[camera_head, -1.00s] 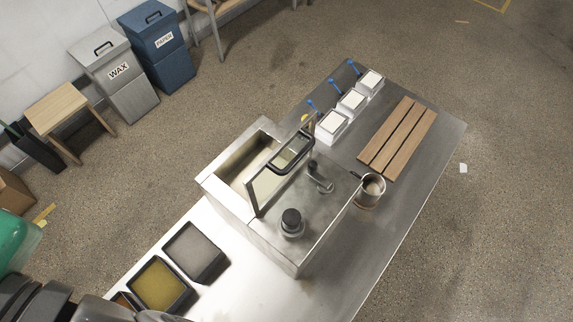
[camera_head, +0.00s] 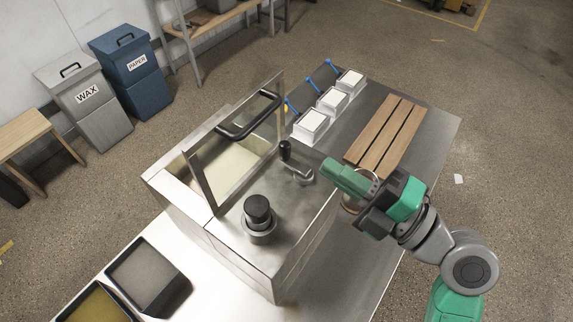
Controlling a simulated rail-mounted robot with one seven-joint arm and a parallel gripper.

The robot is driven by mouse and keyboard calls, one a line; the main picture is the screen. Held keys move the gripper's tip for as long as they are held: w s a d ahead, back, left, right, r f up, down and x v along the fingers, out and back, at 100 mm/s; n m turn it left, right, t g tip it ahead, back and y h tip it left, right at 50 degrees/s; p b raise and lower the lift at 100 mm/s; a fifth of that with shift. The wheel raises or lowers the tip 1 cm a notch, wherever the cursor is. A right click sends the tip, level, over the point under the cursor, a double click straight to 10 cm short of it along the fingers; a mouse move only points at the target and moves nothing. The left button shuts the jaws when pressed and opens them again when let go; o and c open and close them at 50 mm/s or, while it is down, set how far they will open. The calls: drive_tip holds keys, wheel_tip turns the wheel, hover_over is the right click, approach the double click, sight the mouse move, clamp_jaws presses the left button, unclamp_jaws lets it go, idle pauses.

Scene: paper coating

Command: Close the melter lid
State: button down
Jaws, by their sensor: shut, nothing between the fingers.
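The melter (camera_head: 277,262) is a steel box on the table. Its lid (camera_head: 206,157) is a framed panel that stands raised, tilted up from the open tank (camera_head: 172,163). A black bar handle (camera_head: 249,118) is fixed to the lid. My gripper (camera_head: 336,171), with green fingers, is shut and empty. It is right of the melter, near the tap lever, and apart from the lid.
A black knob (camera_head: 257,212) and a lever tap (camera_head: 290,165) stand up from the melter top. White blocks (camera_head: 332,100) and a wooden slat rack (camera_head: 386,137) lie at the back right. Dark-rimmed trays (camera_head: 148,275) sit at the front left.

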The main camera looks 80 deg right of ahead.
drive_tip(key=s+f, duration=0.2)
drive_tip(key=s, duration=0.1)
drive_tip(key=p, duration=0.5)
approach(263, 118)
drive_tip(key=shift+n, duration=0.4)
drive_tip(key=x, duration=0.5)
drive_tip(key=shift+w+d, duration=0.15)
drive_tip(key=shift+w, duration=0.15)
drive_tip(key=shift+w+d, duration=0.2)
drive_tip(key=shift+w, duration=0.25)
